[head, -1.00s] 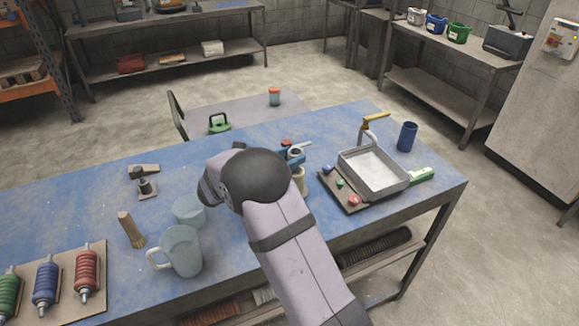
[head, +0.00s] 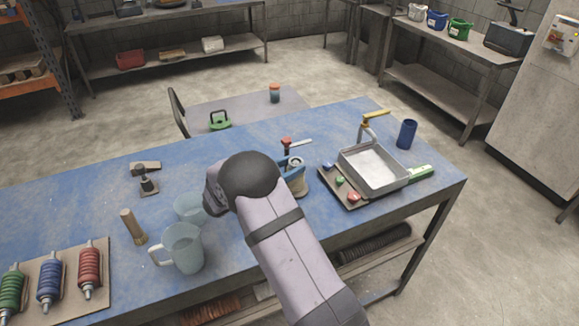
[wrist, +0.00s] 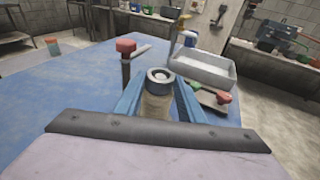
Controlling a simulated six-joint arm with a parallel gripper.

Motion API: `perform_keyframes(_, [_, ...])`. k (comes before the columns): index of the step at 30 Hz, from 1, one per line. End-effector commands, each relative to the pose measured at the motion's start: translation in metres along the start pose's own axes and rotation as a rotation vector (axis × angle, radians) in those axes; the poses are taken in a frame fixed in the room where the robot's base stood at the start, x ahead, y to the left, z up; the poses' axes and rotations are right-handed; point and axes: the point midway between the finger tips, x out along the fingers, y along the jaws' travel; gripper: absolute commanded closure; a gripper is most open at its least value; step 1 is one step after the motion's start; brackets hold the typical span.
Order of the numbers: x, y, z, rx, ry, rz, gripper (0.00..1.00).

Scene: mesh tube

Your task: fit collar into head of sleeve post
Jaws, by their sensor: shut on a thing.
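The beige sleeve post (wrist: 155,103) stands upright directly below the collar, between the fingers. In the head view the collar (head: 295,162) shows at the top of the post (head: 299,184), just right of my dark wrist joint. The collar looks in line with the post and touching its head. How deep it sits inside is hidden.
A red-topped upright with a flat bar (head: 287,143) stands just behind the post. A clear jug (head: 182,248) and cup (head: 189,208) stand to the left.

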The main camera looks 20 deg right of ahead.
Motion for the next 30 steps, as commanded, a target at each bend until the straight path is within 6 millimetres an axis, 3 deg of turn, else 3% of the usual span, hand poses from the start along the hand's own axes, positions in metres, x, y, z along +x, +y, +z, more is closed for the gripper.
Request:
perform_keyframes(1, [0.001,0.0,-0.003,0.0,-0.001,0.0,0.9])
perform_keyframes(2, [0.001,0.0,-0.003,0.0,0.0,0.0,0.62])
perform_keyframes(4, [0.0,0.0,-0.002,0.0,0.0,0.0,0.46])
perform_keyframes(18, [-0.003,0.0,0.002,0.0,0.0,0.001,0.46])
perform_keyframes(23, [-0.022,0.001,-0.001,0.002,0.0,0.004,0.46])
perform_keyframes(30, [-0.066,0.002,-0.002,0.002,-0.001,0.005,0.46])
